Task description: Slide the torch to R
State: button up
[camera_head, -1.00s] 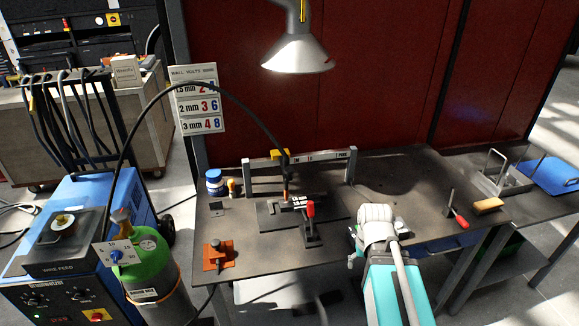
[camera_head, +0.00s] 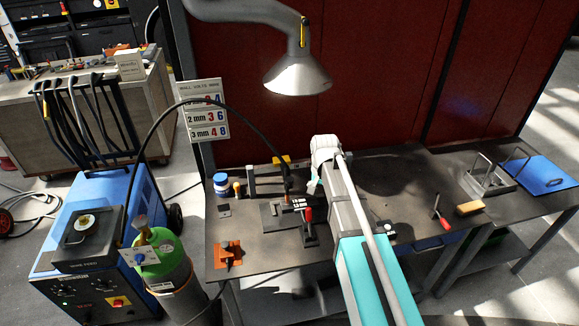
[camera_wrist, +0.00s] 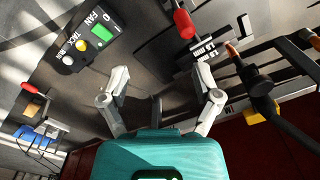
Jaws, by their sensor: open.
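The torch (camera_head: 287,187) stands upright at the back left of the bench, with its black cable arching from its top to the left. In the wrist view the torch (camera_wrist: 259,86) is at the right, with a copper tip and a yellow part beside it. The rail (camera_head: 252,181) behind the torch is mostly hidden by my arm, and I cannot read the R mark. My gripper (camera_wrist: 161,72) is open and empty, its two fingers apart and to the left of the torch. In the head view my wrist hides most of it.
A red-handled clamp (camera_head: 308,218) stands just in front of the torch by the labelled plates. A control box (camera_wrist: 90,38) with a green switch lies on the bench. A lamp-like hood (camera_head: 298,75) hangs above.

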notch_tip(320, 180, up, 11)
jog(key=m+p, duration=0.2)
jog(key=p, duration=0.8)
send_over(289, 179)
jog(key=shift+r, duration=0.1)
jog(key=shift+f+b, duration=0.2)
jog(key=shift+b, duration=0.1)
notch_tip(289, 179, down, 13)
jog(key=b, duration=1.3)
jog(key=shift+f, duration=0.2)
grip_shut()
